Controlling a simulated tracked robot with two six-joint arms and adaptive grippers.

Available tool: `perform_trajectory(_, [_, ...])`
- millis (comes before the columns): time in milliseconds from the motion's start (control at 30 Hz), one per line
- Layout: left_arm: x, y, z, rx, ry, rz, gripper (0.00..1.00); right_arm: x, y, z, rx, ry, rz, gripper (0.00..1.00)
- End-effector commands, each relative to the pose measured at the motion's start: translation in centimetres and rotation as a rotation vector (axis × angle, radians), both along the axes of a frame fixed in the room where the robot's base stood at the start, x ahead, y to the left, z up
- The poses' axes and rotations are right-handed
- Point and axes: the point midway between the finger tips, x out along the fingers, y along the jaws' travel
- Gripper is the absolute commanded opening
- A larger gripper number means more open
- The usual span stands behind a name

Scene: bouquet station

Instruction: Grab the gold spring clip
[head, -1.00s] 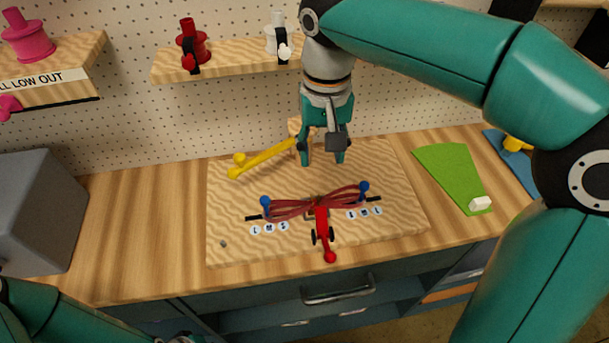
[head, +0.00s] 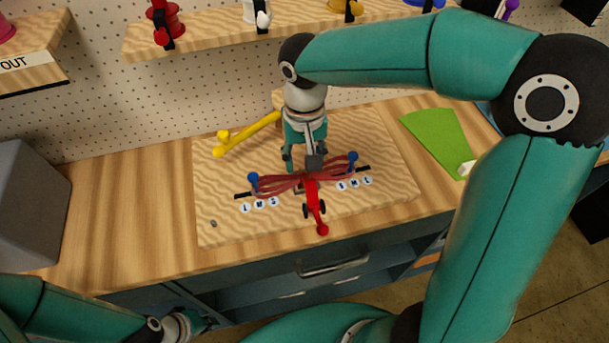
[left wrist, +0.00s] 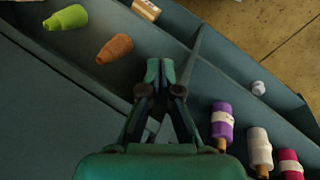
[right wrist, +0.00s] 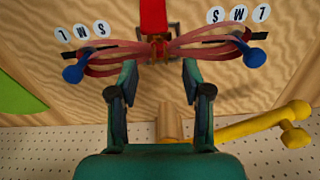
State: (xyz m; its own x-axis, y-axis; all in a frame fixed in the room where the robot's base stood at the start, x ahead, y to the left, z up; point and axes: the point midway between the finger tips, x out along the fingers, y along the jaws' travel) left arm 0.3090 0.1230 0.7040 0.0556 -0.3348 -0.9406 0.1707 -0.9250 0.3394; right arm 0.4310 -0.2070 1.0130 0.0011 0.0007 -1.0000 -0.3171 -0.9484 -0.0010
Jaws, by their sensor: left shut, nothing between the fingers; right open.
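I cannot make out a gold spring clip for certain in any view. My right gripper (head: 302,162) is open above the wavy-grained board (head: 218,190), just behind the dark red ribbon loops (head: 280,184). In the right wrist view its spread fingers (right wrist: 158,75) have nothing between them and point at the pinched middle of the loops (right wrist: 105,57). A red lever (head: 314,205) stands at that middle, partly hidden by the gripper. My left gripper (head: 203,323) is low at the counter's front; in the left wrist view its fingers (left wrist: 160,70) are shut and empty over a grey drawer or bin.
Blue pegs (head: 253,180) hold the loop ends. Below the left gripper are cones (left wrist: 114,48), a gold-coloured cylinder (left wrist: 146,8) and several wrapped rolls (left wrist: 222,122). A green sheet (head: 435,138) lies right.

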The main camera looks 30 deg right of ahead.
Motion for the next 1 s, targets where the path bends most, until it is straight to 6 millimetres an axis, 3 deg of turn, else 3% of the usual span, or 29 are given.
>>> perform_trajectory(333, [0.0, 0.0, 1.1, 0.0, 0.0, 0.0, 0.0, 0.2, -0.2, -4.3, -0.001, 0.004, 0.001, 0.49])
perform_trajectory(633, [0.0, 0.0, 1.1, 0.0, 0.0, 0.0, 0.0, 0.3, -0.2, -5.0, 0.0, 0.001, -0.001, 0.49])
perform_trajectory(667, [0.0, 0.0, 1.1, 0.0, 0.0, 0.0, 0.0, 0.3, -0.2, -5.0, 0.0, 0.001, -0.001, 0.47])
perform_trajectory(933, [0.0, 0.0, 1.0, 0.0, 0.0, 0.0, 0.0, 0.3, -0.2, -5.0, 0.0, 0.001, 0.0, 0.02])
perform_trajectory(1000, [0.0, 0.0, 1.0, 0.0, 0.0, 0.0, 0.0, 0.3, -0.2, -5.0, 0.0, 0.001, 0.0, 0.0])
